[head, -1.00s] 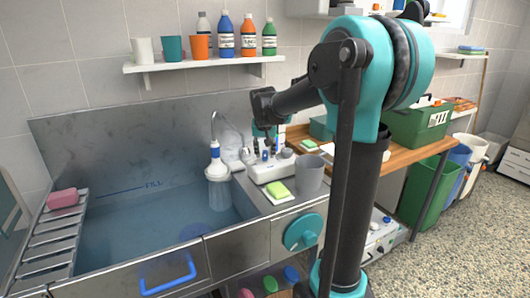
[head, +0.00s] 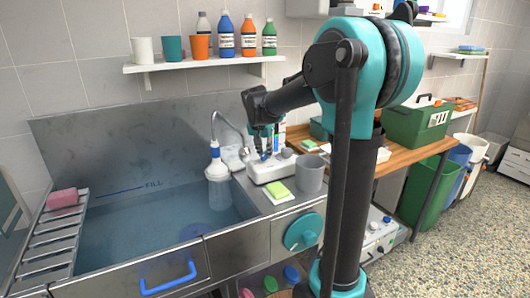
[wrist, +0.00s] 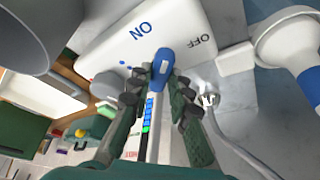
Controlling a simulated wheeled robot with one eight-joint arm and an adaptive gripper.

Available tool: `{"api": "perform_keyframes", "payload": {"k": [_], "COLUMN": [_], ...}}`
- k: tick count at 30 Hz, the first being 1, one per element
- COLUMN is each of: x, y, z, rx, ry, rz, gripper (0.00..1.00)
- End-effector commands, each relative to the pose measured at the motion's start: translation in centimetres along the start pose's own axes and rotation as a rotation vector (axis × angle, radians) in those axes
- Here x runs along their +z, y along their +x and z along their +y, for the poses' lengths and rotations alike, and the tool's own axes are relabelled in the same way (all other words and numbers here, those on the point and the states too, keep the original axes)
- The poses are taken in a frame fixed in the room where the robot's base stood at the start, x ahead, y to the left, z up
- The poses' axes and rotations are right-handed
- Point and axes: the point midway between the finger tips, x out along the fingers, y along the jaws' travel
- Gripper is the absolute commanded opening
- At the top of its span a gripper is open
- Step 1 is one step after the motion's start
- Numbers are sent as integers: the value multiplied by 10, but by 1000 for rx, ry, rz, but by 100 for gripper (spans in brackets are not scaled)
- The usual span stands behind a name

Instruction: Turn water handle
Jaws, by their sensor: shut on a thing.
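The water handle is a lever with a blue knob (wrist: 164,58) on a white box (head: 274,172) on the counter right of the sink. In the wrist view, the box (wrist: 120,38) carries a blue ON label and a grey OFF label, and the knob lies between them, a little nearer ON. My gripper (wrist: 162,78) is shut on the lever just behind the knob, with a finger on each side. In the head view, my gripper (head: 264,152) reaches down onto the box and mostly hides the handle.
A grey cup (head: 310,173) and a yellow-green sponge (head: 278,189) stand close by the box. A shelf (head: 200,62) with cups and bottles is above.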

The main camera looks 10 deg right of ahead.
Motion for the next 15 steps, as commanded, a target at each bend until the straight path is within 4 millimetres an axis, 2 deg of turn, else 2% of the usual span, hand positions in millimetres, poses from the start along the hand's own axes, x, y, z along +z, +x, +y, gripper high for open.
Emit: {"api": "perform_keyframes", "payload": {"k": [9, 15], "x": [-1, 0], "y": [0, 0], "z": [-2, -2], "rx": [69, 92], "ry": [169, 223], "rz": [1, 1], "gripper": [0, 0]}}
